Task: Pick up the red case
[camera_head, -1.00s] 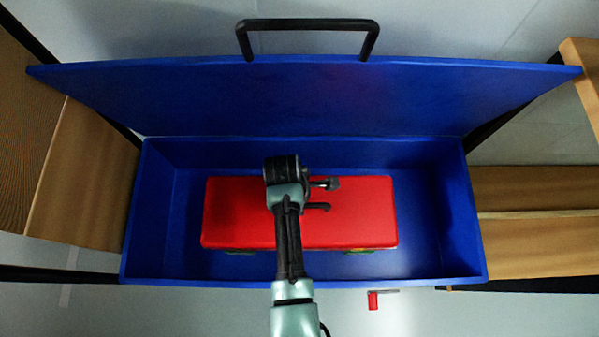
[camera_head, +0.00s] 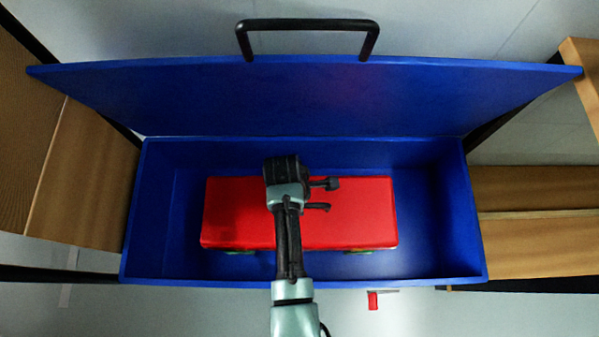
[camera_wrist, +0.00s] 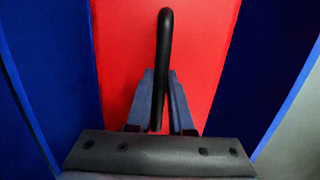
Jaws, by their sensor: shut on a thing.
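The red case (camera_head: 350,215) is a long flat box with a black handle (camera_wrist: 165,50) on top. It lies inside a blue open box (camera_head: 440,262), with clear space around it at the left and right. My gripper (camera_wrist: 160,100) is over the middle of the case, shut on its handle, with a finger on each side of it in the wrist view. Green bits show under the case's front edge.
The blue lid (camera_head: 300,97) stands open behind the box, with a black handle (camera_head: 308,25) on its top edge. Wooden surfaces flank the box at left (camera_head: 85,175) and right (camera_head: 535,190). A small red object (camera_head: 373,301) lies in front of the box.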

